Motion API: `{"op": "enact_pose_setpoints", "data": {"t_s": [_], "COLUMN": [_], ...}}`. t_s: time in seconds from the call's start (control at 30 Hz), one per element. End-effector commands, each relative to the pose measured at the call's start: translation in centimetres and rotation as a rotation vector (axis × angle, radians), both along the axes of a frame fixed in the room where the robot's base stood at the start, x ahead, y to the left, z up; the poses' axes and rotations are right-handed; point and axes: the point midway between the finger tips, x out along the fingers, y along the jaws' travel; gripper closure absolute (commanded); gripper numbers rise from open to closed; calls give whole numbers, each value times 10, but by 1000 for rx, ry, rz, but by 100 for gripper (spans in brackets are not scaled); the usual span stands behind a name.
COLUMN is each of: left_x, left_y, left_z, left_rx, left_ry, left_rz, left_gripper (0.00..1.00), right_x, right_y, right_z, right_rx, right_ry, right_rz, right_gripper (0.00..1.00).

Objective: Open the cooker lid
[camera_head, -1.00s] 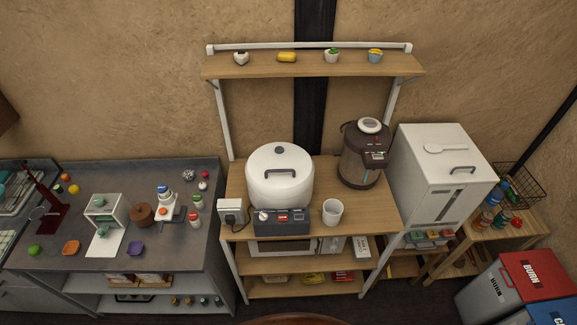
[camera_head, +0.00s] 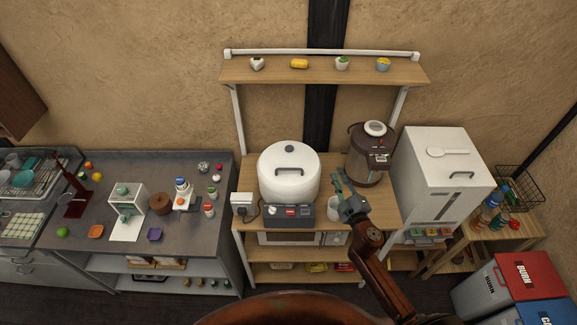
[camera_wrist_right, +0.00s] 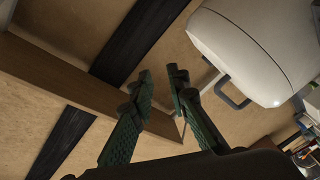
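The cooker (camera_head: 288,180) is a white rounded pot with a domed lid (camera_head: 300,155) that is down on it. A small dark knob tops the lid, a dark handle is on its front, and a grey control panel (camera_head: 290,212) is below. My right gripper (camera_head: 340,178) is just right of the cooker, apart from it. In the right wrist view, my right gripper (camera_wrist_right: 160,72) has green fingers with a gap between them and nothing held. The white rounded body (camera_wrist_right: 255,50) with a dark handle at upper right there appears to be the cooker. My left gripper is out of view.
A white mug (camera_head: 333,203) is partly hidden behind my right gripper. A brown dispenser (camera_head: 366,160) stands behind right, with a white box (camera_head: 440,180) beyond. A wooden shelf (camera_head: 320,72) with small items is above. A grey counter (camera_head: 130,175) is at left.

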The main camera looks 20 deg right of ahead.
Motion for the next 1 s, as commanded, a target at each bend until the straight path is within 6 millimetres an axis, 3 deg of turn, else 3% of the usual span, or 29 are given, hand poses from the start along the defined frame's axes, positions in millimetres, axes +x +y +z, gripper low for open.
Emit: {"op": "enact_pose_setpoints", "data": {"t_s": [0.03, 0.1, 0.2, 0.3, 0.53, 1.0], "left_x": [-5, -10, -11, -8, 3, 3], "left_y": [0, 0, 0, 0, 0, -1], "left_z": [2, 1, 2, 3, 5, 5], "left_rx": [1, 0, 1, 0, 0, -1], "left_ry": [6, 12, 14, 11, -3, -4], "left_rz": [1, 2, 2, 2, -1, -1], "left_gripper": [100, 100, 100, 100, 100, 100], "right_x": [16, 28, 36, 38, 48, 102], "right_y": [24, 56, 90, 108, 124, 154], "right_z": [13, 16, 9, -4, -16, -26], "right_rx": [-95, -208, -337, -422, -480, -478], "right_ry": [-36, -59, -54, -30, -5, -5], "right_rz": [107, 244, 403, 507, 579, 575], "right_gripper": [85, 85, 85, 85, 85, 85]}}
